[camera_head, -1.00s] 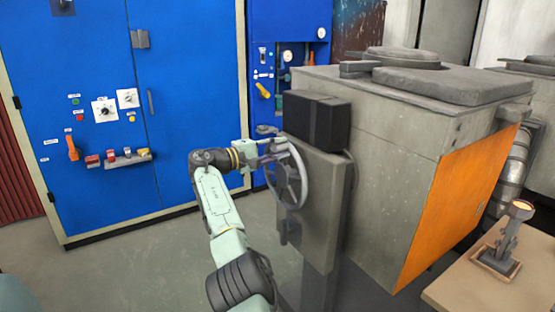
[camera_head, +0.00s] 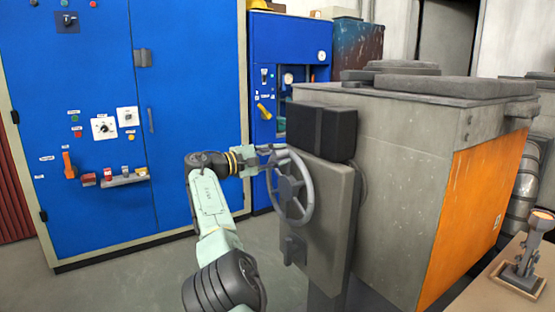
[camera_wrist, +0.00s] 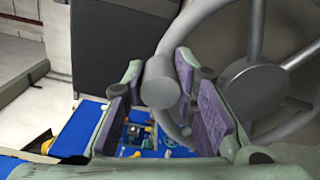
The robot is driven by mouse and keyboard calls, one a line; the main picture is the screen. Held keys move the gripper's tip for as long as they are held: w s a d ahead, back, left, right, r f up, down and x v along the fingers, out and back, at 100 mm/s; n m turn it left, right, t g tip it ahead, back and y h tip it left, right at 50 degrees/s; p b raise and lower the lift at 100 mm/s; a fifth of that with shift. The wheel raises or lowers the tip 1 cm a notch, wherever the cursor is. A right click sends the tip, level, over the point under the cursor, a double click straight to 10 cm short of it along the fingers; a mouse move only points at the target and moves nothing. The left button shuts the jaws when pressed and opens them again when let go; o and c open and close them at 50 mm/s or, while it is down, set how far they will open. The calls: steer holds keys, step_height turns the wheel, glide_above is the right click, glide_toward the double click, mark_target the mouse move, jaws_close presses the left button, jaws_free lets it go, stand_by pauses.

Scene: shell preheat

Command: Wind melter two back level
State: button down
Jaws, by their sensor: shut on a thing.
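The melter (camera_head: 385,185) is a big grey box with an orange side panel (camera_head: 470,210) and a dark lid; I cannot tell its number. A grey spoked handwheel (camera_head: 308,205) stands on the plate at its left front. My gripper (camera_head: 270,160) is at the wheel's upper left rim. In the wrist view my gripper (camera_wrist: 160,98) has its purple pads on both sides of the wheel's round grey handle knob (camera_wrist: 158,82), shut on it. The wheel's rim and spokes (camera_wrist: 250,90) fill the right of that view. The pads hide part of the knob.
A black box (camera_head: 322,130) sits above the wheel. A tall blue cabinet (camera_head: 190,110) with switches stands behind at left. A bench (camera_head: 490,285) with a small device (camera_head: 527,260) is at lower right. Grey floor (camera_head: 130,290) is open at lower left.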

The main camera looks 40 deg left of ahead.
steer(key=shift+w+r, duration=0.15)
steer(key=shift+r, duration=0.1)
steer(key=c, duration=1.6)
jaws_free()
steer(key=o, duration=0.3)
steer(key=shift+w+f, duration=0.1)
steer(key=shift+f, duration=0.15)
steer(key=shift+v, duration=0.85)
steer(key=v, duration=1)
steer(key=shift+a, duration=0.1)
